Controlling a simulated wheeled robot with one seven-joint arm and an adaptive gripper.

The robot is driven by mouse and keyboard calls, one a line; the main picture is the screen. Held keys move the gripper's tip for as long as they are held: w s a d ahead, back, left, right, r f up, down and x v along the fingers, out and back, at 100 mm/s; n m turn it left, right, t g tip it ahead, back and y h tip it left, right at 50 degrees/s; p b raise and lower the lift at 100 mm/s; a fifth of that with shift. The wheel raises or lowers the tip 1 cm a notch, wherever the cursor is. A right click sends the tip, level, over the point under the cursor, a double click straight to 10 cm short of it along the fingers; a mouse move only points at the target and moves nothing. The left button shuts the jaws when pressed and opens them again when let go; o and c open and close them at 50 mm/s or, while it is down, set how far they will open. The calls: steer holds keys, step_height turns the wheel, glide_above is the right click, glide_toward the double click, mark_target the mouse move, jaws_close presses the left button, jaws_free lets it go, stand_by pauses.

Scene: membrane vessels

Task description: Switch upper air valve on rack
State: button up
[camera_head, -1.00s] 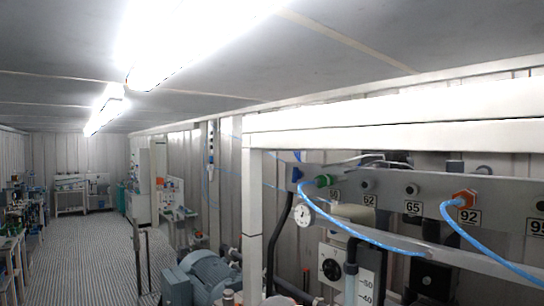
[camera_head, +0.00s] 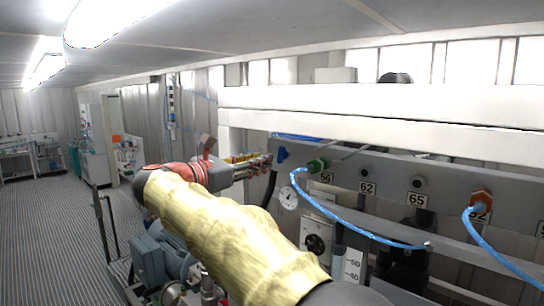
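The rack's grey valve panel (camera_head: 345,167) runs across the right half of the view, under the white frame beam. A small blue valve handle (camera_head: 281,154) sits at the panel's left end. My gripper (camera_head: 268,164) is at the left edge of the panel, close to the blue handle and seemingly pointing at it. I cannot tell whether it touches the handle. Its fingers are small and seen from the side, so their opening is unclear. My arm, in a yellow cover, reaches in from the bottom centre.
A green fitting (camera_head: 317,165) and an orange fitting (camera_head: 481,198) on the panel carry blue hoses (camera_head: 358,229) that hang in front. A pressure gauge (camera_head: 288,198) sits below the panel. A blue-grey motor (camera_head: 150,258) stands at lower left. The floor at far left is clear.

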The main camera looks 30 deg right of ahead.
mark_target(279, 155)
steer(key=p+x, duration=0.1)
steer(key=x, duration=0.5)
steer(key=shift+w+d+f, duration=0.1)
steer(key=shift+w+d, duration=0.15)
steer(key=shift+d, duration=0.05)
steer(key=shift+w+d+p, duration=0.2)
steer(key=shift+d+p, duration=0.1)
steer(key=shift+d, duration=0.25)
steer(key=c, duration=0.3)
steer(key=c, duration=0.4)
jaws_close()
